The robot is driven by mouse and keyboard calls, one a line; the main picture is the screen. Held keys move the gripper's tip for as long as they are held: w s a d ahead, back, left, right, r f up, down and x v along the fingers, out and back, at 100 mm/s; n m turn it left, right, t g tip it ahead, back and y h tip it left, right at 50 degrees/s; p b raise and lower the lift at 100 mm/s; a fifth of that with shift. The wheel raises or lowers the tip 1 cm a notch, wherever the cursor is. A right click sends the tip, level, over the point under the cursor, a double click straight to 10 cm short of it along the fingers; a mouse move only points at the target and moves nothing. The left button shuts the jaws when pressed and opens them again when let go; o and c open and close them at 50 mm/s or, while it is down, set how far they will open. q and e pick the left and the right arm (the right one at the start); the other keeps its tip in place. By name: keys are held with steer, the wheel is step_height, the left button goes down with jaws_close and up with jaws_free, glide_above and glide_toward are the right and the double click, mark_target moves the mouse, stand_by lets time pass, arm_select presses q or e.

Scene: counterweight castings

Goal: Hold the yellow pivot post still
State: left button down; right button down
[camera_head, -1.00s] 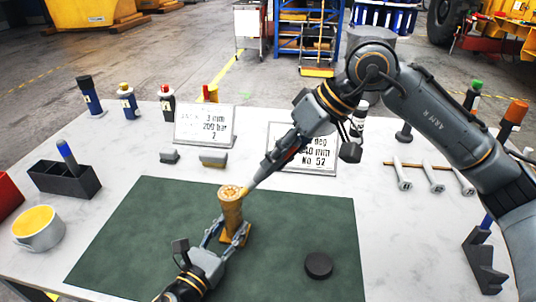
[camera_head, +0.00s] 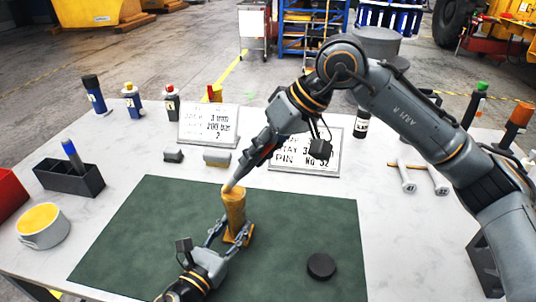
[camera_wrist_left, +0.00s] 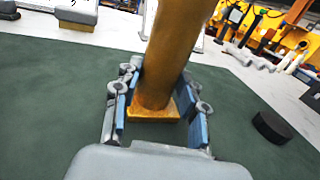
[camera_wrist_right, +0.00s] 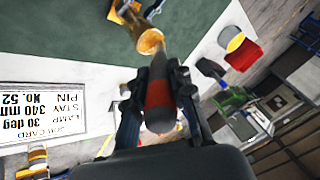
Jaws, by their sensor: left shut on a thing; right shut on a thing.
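The yellow pivot post (camera_head: 235,210) stands on its square foot on the green mat (camera_head: 300,215). My left gripper (camera_head: 232,234) is shut around its lower part, just above the foot. In the left wrist view the post (camera_wrist_left: 172,50) rises between the blue-padded fingers (camera_wrist_left: 160,95). The tool's grey tip is at the post's top in the head view. In the right wrist view the tool partly hides the post (camera_wrist_right: 150,40); contact is unclear.
A black disc (camera_head: 321,266) lies on the mat's right side. Two sign cards (camera_head: 208,125) and grey blocks stand behind the mat. A grey cup (camera_head: 44,227) and a dark holder (camera_head: 70,178) stand left. The mat left of the post is clear.

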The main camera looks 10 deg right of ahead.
steer(key=shift+w+a, duration=0.2)
steer(key=shift+a, duration=0.35)
steer(key=shift+w+d+r, duration=0.1)
steer(key=shift+w+d, duration=0.1)
steer(key=shift+w, duration=0.25)
steer(key=shift+s+d, duration=1.15)
steer(key=shift+d, duration=1.7)
steer(key=shift+w+a, duration=0.4)
steer(key=shift+a, duration=0.55)
steer(key=shift+w+a, duration=0.35)
steer(key=shift+a, duration=0.65)
steer(key=shift+w+a, duration=0.4)
steer(key=shift+a, duration=0.55)
steer(key=shift+r, duration=2.95)
